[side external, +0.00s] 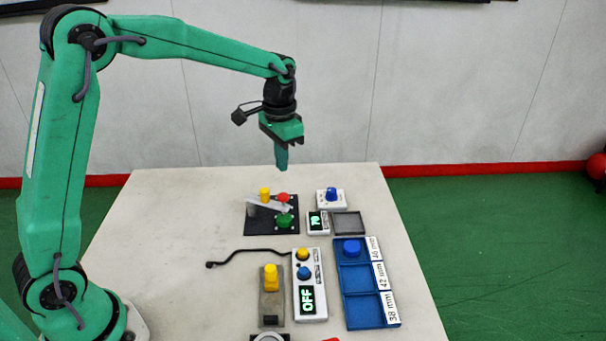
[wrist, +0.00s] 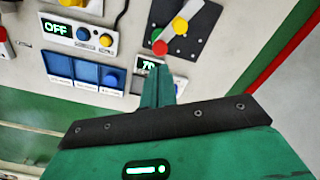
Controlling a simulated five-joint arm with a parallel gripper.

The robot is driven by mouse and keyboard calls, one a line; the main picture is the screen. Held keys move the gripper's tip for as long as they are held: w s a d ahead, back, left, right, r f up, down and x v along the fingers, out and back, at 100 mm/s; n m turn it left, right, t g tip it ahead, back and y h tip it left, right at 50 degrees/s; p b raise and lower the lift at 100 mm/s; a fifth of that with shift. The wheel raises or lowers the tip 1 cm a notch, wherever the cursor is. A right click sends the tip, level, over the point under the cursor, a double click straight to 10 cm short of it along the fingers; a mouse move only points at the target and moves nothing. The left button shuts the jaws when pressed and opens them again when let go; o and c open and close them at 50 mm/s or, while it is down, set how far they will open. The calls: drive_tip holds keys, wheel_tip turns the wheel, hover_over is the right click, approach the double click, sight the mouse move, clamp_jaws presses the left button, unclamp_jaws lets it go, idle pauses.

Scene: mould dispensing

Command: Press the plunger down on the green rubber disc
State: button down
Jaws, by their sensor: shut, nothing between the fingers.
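The green rubber disc (side external: 285,221) sits on a black base plate (side external: 258,227), in the middle of the table. A red knob (side external: 283,197) stands just above it at the end of a pale lever (side external: 264,203); this looks like the plunger. In the wrist view the red knob (wrist: 160,47) shows just beyond my fingertips, with the disc mostly hidden. My gripper (side external: 281,168) is shut and empty, pointing down. In the side view it shows above the red knob, apart from it; its fingers also show in the wrist view (wrist: 158,75).
In front are a control box reading OFF (side external: 297,287) and a blue compartment tray (side external: 341,302) holding a blue piece.

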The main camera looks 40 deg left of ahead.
drive_tip(key=shift+r, duration=1.6)
drive_tip(key=s+r+n+t, duration=0.1)
drive_tip(key=s+r, duration=0.2)
drive_tip(key=s, duration=0.3)
drive_tip(key=s+r+t, duration=0.2)
drive_tip(key=s+r, duration=0.2)
drive_tip(key=s, duration=0.2)
drive_tip(key=s+a+f+n+t, duration=0.1)
drive_tip(key=s+f+n+t, duration=0.1)
drive_tip(key=s, duration=1.1)
drive_tip(key=shift+f+t, duration=0.25)
drive_tip(key=shift+t, duration=0.05)
